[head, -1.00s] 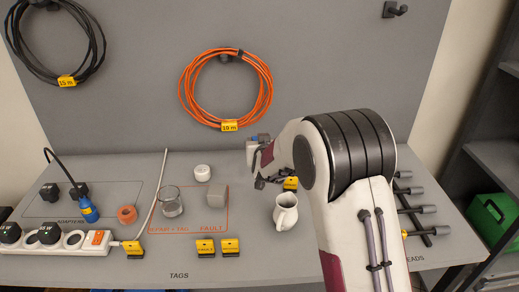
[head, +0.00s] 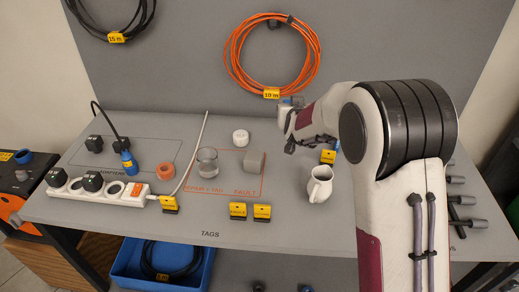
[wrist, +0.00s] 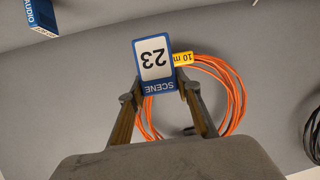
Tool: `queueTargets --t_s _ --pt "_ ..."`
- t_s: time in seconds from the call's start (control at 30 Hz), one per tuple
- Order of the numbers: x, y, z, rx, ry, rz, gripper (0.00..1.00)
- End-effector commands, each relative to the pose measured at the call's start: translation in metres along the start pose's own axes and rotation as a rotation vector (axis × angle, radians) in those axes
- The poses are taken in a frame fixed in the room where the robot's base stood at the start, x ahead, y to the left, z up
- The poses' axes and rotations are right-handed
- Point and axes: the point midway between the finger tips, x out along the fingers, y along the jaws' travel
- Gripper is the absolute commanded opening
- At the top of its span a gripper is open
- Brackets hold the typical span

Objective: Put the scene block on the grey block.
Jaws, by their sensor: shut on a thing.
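The scene block (wrist: 154,61) is blue with a white face reading "23" and "SCENE", upside down in the wrist view. My gripper (wrist: 157,90) is shut on it, one finger on each side. The grey block (head: 254,162) stands on the table inside the orange-outlined FAULT area in the head view. My gripper is up and to the right of the grey block in the head view, apart from it. The arm and wrist partly hide the gripper there, and only a small part of the held block seems to show.
A glass (head: 207,161) and a white round piece (head: 240,137) stand close to the grey block. A white jug (head: 319,184) is to its right. Yellow tags (head: 238,210) lie in front. An orange cable coil (head: 271,55) hangs on the back wall.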

Motion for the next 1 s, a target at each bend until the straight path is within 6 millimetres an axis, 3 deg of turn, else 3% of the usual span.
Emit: queueTargets --t_s 0.2,0.5,0.8,1.0 --pt "-0.033 -0.051 -0.019 -0.046 0.003 -0.107 0.10" --pt "-0.072 -0.099 -0.019 -0.096 0.000 -0.228 0.10" --pt "-0.087 -0.115 0.001 -0.116 -0.002 -0.280 0.10" --pt "-0.086 -0.114 0.000 -0.113 0.000 -0.273 0.10"
